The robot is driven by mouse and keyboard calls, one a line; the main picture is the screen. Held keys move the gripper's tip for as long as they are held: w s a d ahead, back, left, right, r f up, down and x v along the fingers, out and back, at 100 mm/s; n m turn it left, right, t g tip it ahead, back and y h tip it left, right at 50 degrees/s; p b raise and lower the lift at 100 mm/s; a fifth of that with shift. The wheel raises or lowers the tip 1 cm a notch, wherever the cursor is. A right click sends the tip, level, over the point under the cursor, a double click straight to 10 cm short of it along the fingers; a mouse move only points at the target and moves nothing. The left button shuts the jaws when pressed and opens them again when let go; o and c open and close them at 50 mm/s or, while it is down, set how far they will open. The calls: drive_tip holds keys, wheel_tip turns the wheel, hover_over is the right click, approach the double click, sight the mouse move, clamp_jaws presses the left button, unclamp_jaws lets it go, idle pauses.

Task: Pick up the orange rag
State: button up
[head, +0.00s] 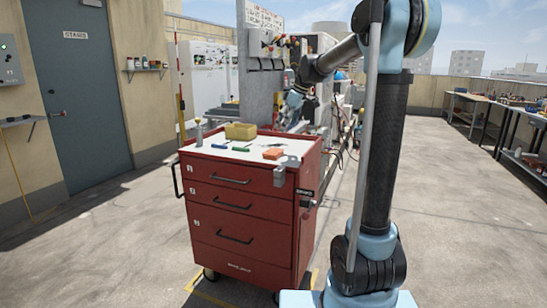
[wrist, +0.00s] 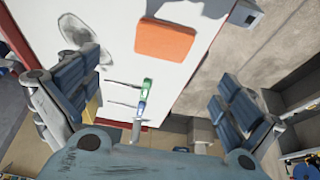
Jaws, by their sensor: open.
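The orange rag (head: 273,154) is a small flat folded piece on the white top of the red tool cart (head: 240,205), near its front right corner. In the wrist view the orange rag (wrist: 166,42) lies at the upper middle, ahead of the fingers and apart from them. My gripper (head: 293,103) is above the back right part of the cart. In the wrist view its blue padded fingers (wrist: 154,82) are spread wide with nothing between them touching either one.
A green-handled tool (wrist: 147,85) and a blue-handled tool (wrist: 141,106) lie near the rag. A grey vise-like fixture (head: 286,169) sits at the front right corner.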

approach(274, 151)
drive_tip(key=shift+w+x, duration=0.25)
drive_tip(key=shift+x, duration=1)
drive_tip(key=shift+s+x, duration=0.15)
drive_tip(key=shift+x, duration=1.4)
drive_tip(key=shift+s+x, duration=0.1)
drive_tip(key=shift+x, duration=1.5)
drive_tip(key=c, duration=0.8)
